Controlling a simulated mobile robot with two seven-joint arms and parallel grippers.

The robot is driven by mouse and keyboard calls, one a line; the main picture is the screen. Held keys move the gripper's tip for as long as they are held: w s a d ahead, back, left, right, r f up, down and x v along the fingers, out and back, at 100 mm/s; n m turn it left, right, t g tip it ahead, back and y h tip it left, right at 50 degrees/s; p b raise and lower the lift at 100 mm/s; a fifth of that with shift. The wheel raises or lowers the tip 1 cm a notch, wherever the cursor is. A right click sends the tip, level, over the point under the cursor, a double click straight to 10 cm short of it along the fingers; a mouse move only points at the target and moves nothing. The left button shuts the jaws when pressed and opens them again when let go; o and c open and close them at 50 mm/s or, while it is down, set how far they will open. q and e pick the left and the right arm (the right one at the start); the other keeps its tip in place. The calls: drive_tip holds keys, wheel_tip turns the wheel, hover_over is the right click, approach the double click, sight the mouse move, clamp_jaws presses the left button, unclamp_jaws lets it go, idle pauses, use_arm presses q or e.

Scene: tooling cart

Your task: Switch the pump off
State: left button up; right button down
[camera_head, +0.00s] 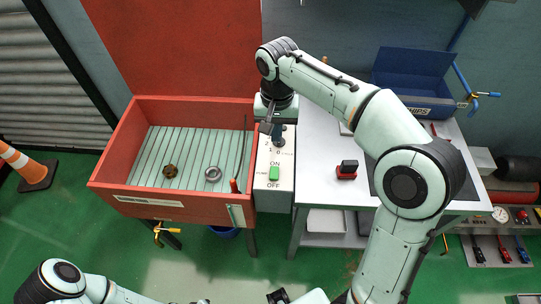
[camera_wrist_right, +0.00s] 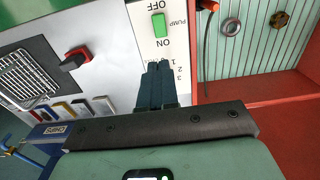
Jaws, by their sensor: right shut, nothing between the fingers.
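The pump panel (camera_head: 283,187) is a narrow pale strip on the right side of the red wash tub. Its green rocker switch (camera_head: 273,173) sits between the printed words ON, above, and OFF, below. Which side is pressed in is too small to tell. The switch also shows at the top of the right wrist view (camera_wrist_right: 159,25). My right gripper (camera_head: 278,139) is shut and empty over the panel's printed numbers, on the ON side of the switch and apart from it. Its closed fingers show in the right wrist view (camera_wrist_right: 157,82).
The red tub (camera_head: 160,207) holds a metal ring (camera_head: 212,174) and a brown part (camera_head: 170,171); a thin hose stands at its right side. A red-and-black block (camera_head: 347,170) sits on the grey bench (camera_head: 318,185). A blue CHIPS bin (camera_head: 412,83) stands behind.

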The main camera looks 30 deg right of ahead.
use_arm(q)
drive_tip(key=shift+s, duration=0.1)
use_arm(e)
drive_tip(key=shift+f, duration=0.1)
drive_tip(key=b, duration=0.2)
approach(275, 169)
wheel_tip(275, 169, down, 5)
drive_tip(key=shift+f, duration=0.2)
use_arm(q)
drive_tip(key=shift+s+f, duration=0.3)
drive_tip(key=shift+f, duration=0.3)
drive_tip(key=shift+s+f, duration=0.3)
drive_tip(key=shift+f, duration=0.25)
use_arm(e)
drive_tip(key=shift+f, duration=0.75)
